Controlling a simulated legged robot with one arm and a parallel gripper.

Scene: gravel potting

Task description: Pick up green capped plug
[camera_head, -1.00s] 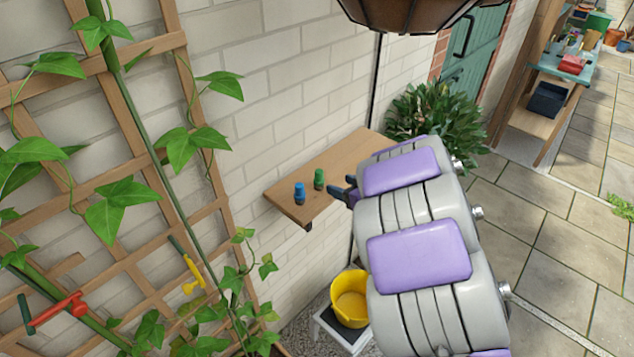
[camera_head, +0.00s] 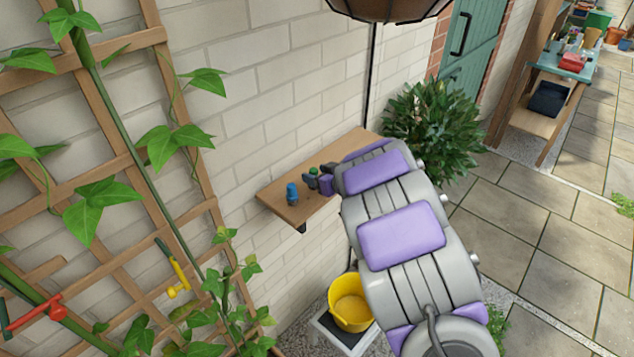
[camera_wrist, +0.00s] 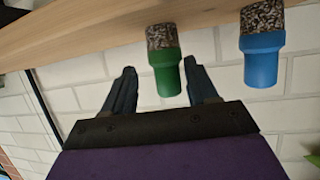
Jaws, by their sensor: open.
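The green capped plug (camera_wrist: 164,62) stands on a wooden wall shelf (camera_head: 345,153). In the wrist view it appears upside down, green cap toward me, with a speckled gravel-like body against the board. My gripper (camera_wrist: 160,85) is open, with one dark finger on each side of the green cap. The right finger looks close to the cap; I cannot tell whether it touches. In the head view the green plug (camera_head: 313,171) is partly hidden by my gripper (camera_head: 318,182). A blue capped plug (camera_head: 292,193) stands to the left on the shelf, and right of the green one in the wrist view (camera_wrist: 262,50).
A white brick wall (camera_head: 240,120) backs the shelf. A trellis with ivy (camera_head: 130,150) is on the left. A yellow bucket (camera_head: 349,303) is below the shelf. A leafy bush (camera_head: 435,125) is beyond its far end. The shelf's far part is clear.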

